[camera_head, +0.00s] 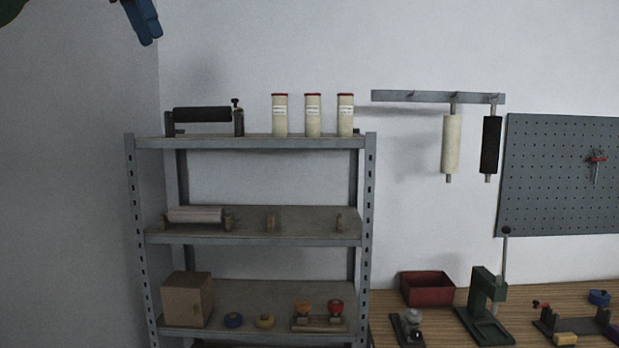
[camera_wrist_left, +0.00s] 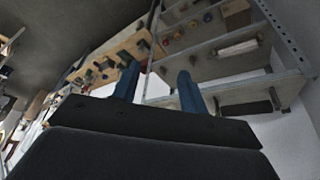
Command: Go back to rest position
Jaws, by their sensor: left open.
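My left gripper (camera_head: 146,22) shows at the top left of the head view, raised in front of the bare wall, above and to the left of the shelf rack. Its blue fingers also show in the left wrist view (camera_wrist_left: 158,88), spread apart with nothing between them. The left gripper is open and empty, and touches nothing that I can see. My right gripper is in neither view.
A grey metal shelf rack (camera_head: 368,240) holds a black roller (camera_head: 202,114), several red-capped tubes, a cardboard box (camera_head: 187,299) and small knobs. To its right, a wooden bench (camera_head: 440,308) bears a red bin (camera_head: 427,288) and a green press (camera_head: 484,308). A pegboard (camera_head: 560,175) hangs above.

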